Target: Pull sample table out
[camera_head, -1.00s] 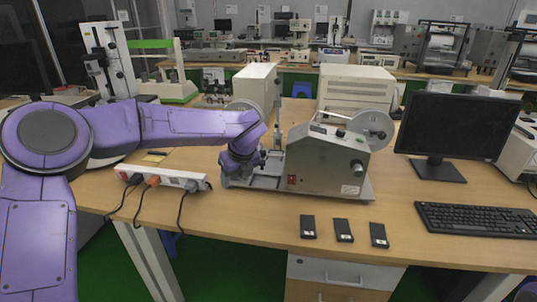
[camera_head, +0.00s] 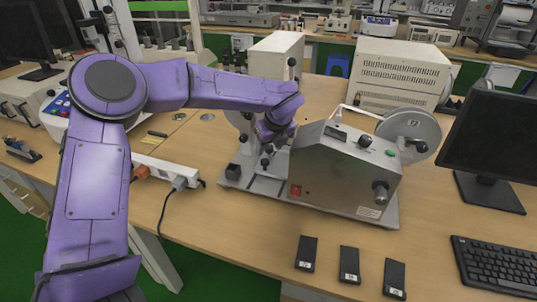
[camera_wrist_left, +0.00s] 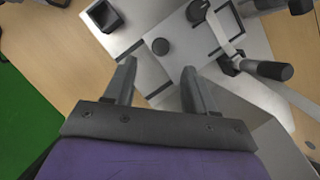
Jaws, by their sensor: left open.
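A grey-green machine (camera_head: 345,170) with a red switch and a large wheel stands on a metal base on the wooden desk. The sample table seems to be the light metal plate assembly with black knobs at its left side (camera_head: 262,183); I cannot tell its exact outline. In the left wrist view this metal assembly (camera_wrist_left: 185,48) lies ahead of and below the fingers. My left gripper (camera_wrist_left: 158,82) is open, with nothing visible between its two fingers. In the head view, its fingers are largely hidden near the assembly. My right gripper is not in view.
Three small black blocks (camera_head: 349,265) lie in front of the machine. A power strip (camera_head: 165,168) with plugs and cables lies to its left. A monitor (camera_head: 490,140) and keyboard (camera_head: 495,268) stand at right. A beige cabinet (camera_head: 400,75) stands behind.

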